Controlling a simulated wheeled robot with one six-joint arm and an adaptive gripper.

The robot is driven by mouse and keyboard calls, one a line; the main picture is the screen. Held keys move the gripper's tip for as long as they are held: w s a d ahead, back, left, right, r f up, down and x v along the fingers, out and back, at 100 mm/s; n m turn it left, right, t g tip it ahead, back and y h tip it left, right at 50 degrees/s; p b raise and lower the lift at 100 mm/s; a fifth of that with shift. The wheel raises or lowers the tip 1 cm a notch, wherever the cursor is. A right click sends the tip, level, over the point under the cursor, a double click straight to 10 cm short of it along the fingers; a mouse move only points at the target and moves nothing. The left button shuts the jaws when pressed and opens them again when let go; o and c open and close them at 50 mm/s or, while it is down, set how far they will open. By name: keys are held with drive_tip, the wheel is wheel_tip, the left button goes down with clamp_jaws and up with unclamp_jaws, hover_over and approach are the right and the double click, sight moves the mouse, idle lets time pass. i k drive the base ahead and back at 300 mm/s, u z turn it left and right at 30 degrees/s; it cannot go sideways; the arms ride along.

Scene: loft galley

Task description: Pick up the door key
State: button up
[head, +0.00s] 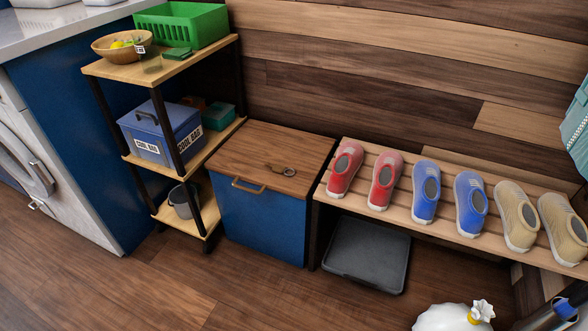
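A small dark item with a round ring end, which looks like the door key (281,169), lies flat on the wooden lid of a blue chest (260,225). The lid (270,145) is shut, and nothing else lies on it. The key is near the right half of the lid, behind the chest's handle (248,186). Its fine shape is too small to tell.
Left stands a shelf cart with a green crate (190,22), a bowl (120,44) and a blue cool bag (158,130). Right is a slatted bench (345,198) with red, blue and tan shoes. A white bag (440,318) is at the bottom. Floor before the chest is clear.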

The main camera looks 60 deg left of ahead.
sight(278, 168)
drive_tip(key=z, duration=0.5)
drive_tip(key=k, duration=1.1)
drive_tip(key=u, duration=0.5)
drive_tip(key=i, duration=0.85)
drive_tip(key=u, duration=1.75)
drive_tip(key=i, duration=0.95)
drive_tip(key=u, duration=0.85)
